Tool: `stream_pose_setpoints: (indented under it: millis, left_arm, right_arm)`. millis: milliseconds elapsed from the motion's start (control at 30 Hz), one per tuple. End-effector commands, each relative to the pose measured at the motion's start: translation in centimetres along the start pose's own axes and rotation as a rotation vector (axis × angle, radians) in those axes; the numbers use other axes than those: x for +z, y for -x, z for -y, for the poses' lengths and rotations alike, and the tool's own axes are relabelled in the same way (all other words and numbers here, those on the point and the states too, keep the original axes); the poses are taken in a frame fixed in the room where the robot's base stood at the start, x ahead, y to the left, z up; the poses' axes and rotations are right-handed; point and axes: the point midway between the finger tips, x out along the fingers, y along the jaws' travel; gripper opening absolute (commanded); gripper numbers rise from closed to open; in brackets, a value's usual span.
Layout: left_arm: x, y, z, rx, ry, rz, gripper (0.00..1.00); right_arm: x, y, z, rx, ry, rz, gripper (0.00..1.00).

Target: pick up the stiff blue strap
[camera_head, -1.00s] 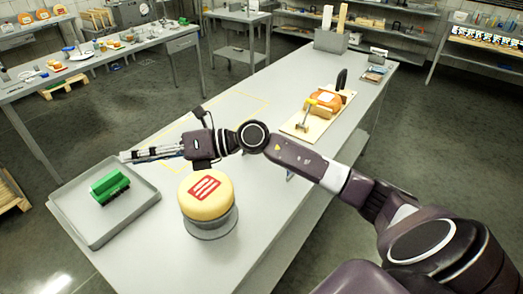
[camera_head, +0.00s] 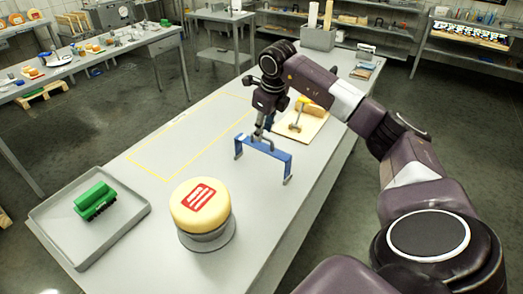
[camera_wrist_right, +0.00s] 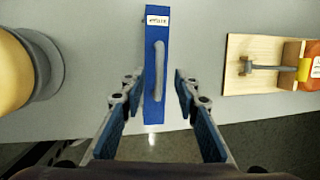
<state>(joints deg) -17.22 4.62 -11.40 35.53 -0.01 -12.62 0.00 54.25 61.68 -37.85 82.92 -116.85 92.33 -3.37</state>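The stiff blue strap (camera_head: 279,156) stands on the table like a low bridge, with a leg at each end. In the right wrist view the strap (camera_wrist_right: 154,110) has a grey handle (camera_wrist_right: 159,70) along its top and a white label at one end. My right gripper (camera_head: 263,134) points down right at the strap's top. In the wrist view its fingers (camera_wrist_right: 157,82) are open, one on each side of the strap, with gaps showing on both sides. Whether the fingertips are level with the handle is hard to tell. My left gripper is not in view.
A yellow cheese wheel (camera_head: 200,204) with a red label sits on a round grey stand (camera_head: 208,241) left of the strap. A grey tray (camera_head: 112,239) holds a green brush-like object (camera_head: 94,199). A wooden board (camera_head: 306,130) lies behind on the right. The yellow-outlined area is clear.

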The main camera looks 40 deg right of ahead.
Motion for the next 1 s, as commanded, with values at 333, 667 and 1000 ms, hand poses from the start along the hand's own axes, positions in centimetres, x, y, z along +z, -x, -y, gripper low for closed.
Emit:
stream_pose_setpoints:
  millis: [333,667,1000]
  left_arm:
    - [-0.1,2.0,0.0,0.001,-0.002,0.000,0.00]
    - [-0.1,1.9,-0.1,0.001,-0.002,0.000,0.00]
    - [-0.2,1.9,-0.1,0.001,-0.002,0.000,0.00]
  right_arm:
    - [0.1,-4.0,-0.1,0.002,0.001,0.000,0.29]
    - [0.1,-4.1,-0.1,0.002,0.002,0.001,0.15]
    - [0.1,-4.0,-0.1,0.001,0.002,0.003,0.00]
